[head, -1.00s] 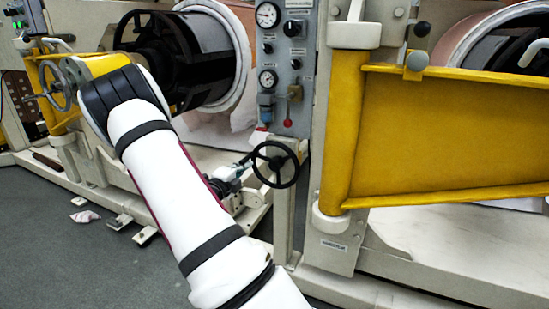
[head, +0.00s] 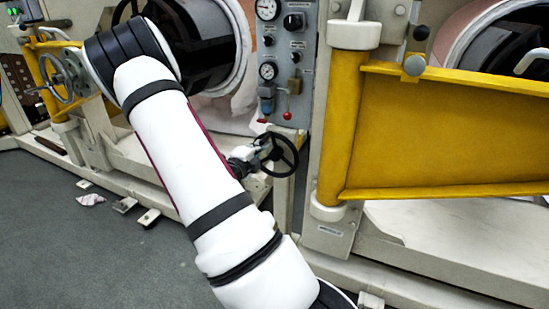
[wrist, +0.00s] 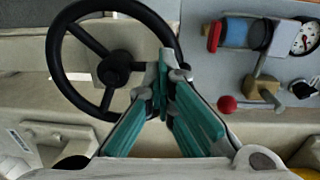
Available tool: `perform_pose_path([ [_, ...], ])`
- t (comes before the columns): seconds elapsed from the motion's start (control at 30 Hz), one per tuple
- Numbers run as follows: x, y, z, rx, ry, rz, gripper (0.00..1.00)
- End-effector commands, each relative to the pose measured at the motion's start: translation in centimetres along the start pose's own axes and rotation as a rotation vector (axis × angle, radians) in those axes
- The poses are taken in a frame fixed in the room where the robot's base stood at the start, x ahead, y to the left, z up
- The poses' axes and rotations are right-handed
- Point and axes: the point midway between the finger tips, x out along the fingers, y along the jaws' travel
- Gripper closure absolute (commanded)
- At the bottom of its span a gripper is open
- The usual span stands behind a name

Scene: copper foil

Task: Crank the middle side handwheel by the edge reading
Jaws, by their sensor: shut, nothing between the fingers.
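The middle side handwheel is a black spoked wheel (head: 291,146) low on the machine, just below the grey gauge panel. In the wrist view the handwheel (wrist: 64,82) fills the upper left, with its hub and spokes plain. My gripper (head: 262,149) is at the left part of the wheel in the head view. In the wrist view my gripper (wrist: 169,68) has its fingertips together over the right part of the rim. The fingers are shut with nothing between them. They overlap the rim in the picture; I cannot tell whether they touch it.
The grey panel (head: 290,106) carries gauges, knobs and a red-tipped lever (wrist: 227,103) close right of my gripper. A yellow gate (head: 450,130) stands at the right. Another handwheel (head: 70,91) is at far left. The grey floor (head: 60,240) is open at lower left.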

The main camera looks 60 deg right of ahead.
Motion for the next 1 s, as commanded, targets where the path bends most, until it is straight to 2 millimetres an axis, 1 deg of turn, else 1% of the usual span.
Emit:
perform_pose_path([
  [0.03,0.3,-2.7,-0.1,0.023,-0.003,-0.063,1.0],
  [0.17,0.3,-2.8,-1.8,0.023,0.0,-0.063,1.0],
  [0.3,0.4,-2.5,-3.6,0.025,0.006,-0.063,1.0],
  [0.6,0.6,-1.0,-7.3,0.026,0.019,-0.061,1.0],
  [0.8,0.6,0.3,-8.8,0.027,0.021,-0.061,1.0],
  [1.0,0.7,1.8,-9.9,0.028,0.021,-0.06,1.0],
])
